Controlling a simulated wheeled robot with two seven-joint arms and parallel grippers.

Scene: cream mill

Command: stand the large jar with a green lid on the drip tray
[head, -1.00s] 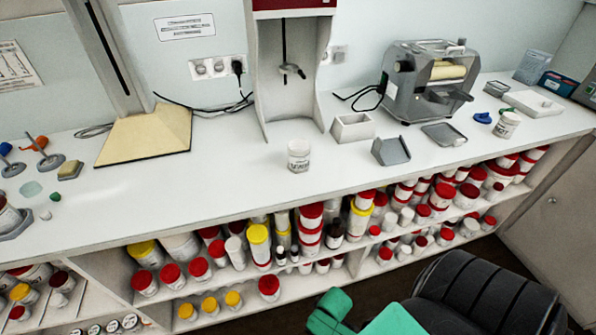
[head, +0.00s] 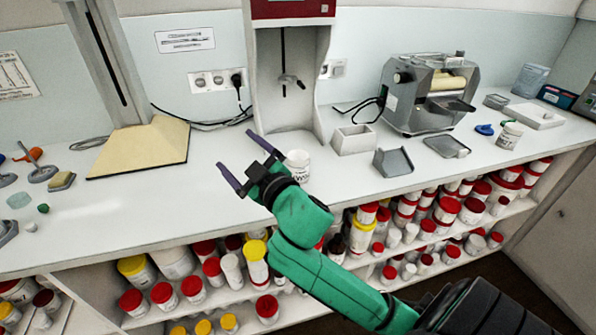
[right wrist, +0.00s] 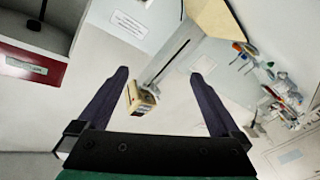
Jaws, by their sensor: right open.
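No jar with a green lid can be made out in either view. A white jar (head: 298,160) with a dark-printed label stands upright on the counter, partly hidden behind my right gripper; its lid looks white or is absent. My right gripper (head: 236,150) is open and empty above the counter, left of the nearer jar. Its spread fingers also show in the right wrist view (right wrist: 160,73). My left gripper is not in view.
A tall mixer (head: 290,70) with a red top stands behind the nearer jar. A grey open box (head: 354,140), an angled grey holder (head: 393,163) and the roller machine (head: 430,90) stand to its right. Shelves of jars (head: 440,205) lie below. The counter's left middle is clear.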

